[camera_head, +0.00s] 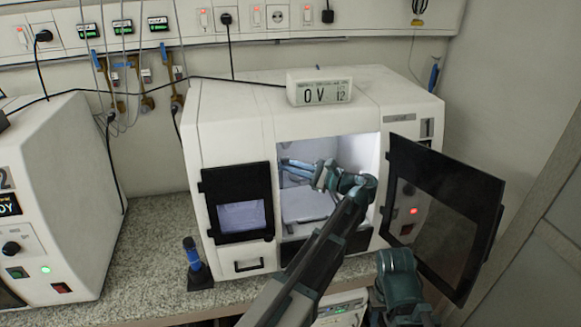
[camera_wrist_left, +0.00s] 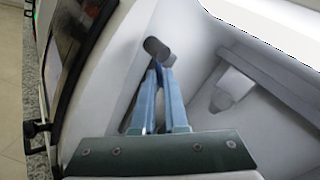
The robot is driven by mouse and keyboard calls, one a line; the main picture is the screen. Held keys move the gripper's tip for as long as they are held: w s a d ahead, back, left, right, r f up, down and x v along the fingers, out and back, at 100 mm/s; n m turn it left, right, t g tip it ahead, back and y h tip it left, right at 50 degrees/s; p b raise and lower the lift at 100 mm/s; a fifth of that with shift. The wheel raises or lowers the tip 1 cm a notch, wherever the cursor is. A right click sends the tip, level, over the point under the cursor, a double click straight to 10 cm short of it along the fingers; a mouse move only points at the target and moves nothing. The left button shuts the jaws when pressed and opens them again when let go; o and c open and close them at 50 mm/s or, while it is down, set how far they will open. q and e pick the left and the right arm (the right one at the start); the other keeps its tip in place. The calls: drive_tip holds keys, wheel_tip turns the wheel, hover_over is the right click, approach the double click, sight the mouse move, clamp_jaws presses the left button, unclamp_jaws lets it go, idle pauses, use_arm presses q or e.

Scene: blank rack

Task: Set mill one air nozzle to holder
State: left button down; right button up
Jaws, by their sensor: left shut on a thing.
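Mill one (camera_head: 225,105) is the white machine with a 1 on its upper right. Its chamber is open. My left gripper (camera_head: 285,169) reaches into the chamber from the lower right, its fingers near the upper left inside. In the left wrist view, its light-blue fingers (camera_wrist_left: 159,72) are shut on a small dark-blue part below a dark grey cylinder (camera_wrist_left: 157,48), apparently the air nozzle. The fingers hide most of the held part. A grey bracket (camera_wrist_left: 235,86) sits on the chamber wall to the right; I cannot tell if it is the holder.
The dark mill door (camera_head: 447,215) stands swung open to the right, close to my right wrist (camera_head: 397,275), whose fingertips I cannot make out. A blue-and-black tool in a black stand (camera_head: 198,275) is on the counter at the mill's left front. Machine two (camera_head: 60,180) stands farther left.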

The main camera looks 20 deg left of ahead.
idle(0.4)
use_arm(q)
drive_tip(key=shift+s+d+f+m+h+p, duration=0.15)
drive_tip(key=shift+m+h+p, duration=0.35)
drive_tip(key=shift+p, duration=0.45)
drive_tip(key=c, duration=0.9)
unclamp_jaws()
drive_tip(key=shift+c, duration=0.2)
